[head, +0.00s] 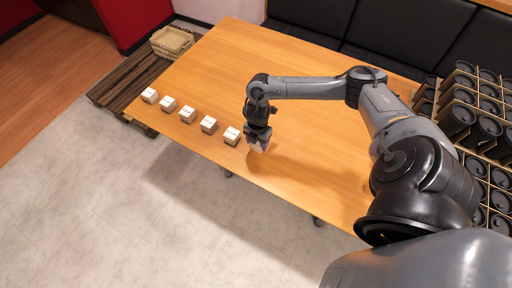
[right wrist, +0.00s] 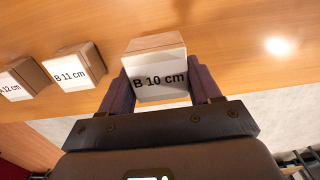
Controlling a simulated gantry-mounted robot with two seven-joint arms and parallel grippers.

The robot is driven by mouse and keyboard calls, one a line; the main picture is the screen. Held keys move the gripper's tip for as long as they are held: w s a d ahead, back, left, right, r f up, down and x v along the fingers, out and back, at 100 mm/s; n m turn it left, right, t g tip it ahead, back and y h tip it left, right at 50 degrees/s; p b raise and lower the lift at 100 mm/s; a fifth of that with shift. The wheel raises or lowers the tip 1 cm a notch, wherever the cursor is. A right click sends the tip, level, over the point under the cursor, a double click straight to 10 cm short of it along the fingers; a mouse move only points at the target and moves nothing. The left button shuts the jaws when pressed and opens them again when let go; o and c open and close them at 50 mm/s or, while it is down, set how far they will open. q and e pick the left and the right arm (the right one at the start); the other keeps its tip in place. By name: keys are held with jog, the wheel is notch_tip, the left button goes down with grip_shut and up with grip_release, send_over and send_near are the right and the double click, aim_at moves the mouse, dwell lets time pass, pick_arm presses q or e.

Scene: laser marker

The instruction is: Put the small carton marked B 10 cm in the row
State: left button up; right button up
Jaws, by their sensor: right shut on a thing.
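The small carton marked B 10 cm (right wrist: 158,78) is white-faced with a cardboard-brown top. It sits between the two fingers of my right gripper (right wrist: 160,92) in the right wrist view, its label facing the camera. In the head view my right gripper (head: 258,142) is near the table's front edge, just right of the row, and mostly hides the carton. I cannot tell whether the carton touches the table. The carton marked B 11 cm (right wrist: 78,72) stands to its left with a gap, and it is the row's nearest carton (head: 232,136) in the head view. My left gripper is not in view.
The row runs along the front edge of the wooden table (head: 310,170), with several cartons, the far-left one (head: 150,95) at the end. Another carton (right wrist: 20,80) shows left of B 11 cm. Black containers in a crate (head: 470,110) stand at right. The table's middle is clear.

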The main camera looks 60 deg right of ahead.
aim_at(256, 147)
jog(key=shift+w+a+f, duration=0.15)
jog(key=shift+w+f, duration=0.05)
jog(key=shift+w, duration=0.15)
jog(key=shift+f+b, duration=0.45)
jog(key=shift+f, duration=1.55)
jog(key=shift+f, duration=0.1)
jog(key=o, duration=1.1)
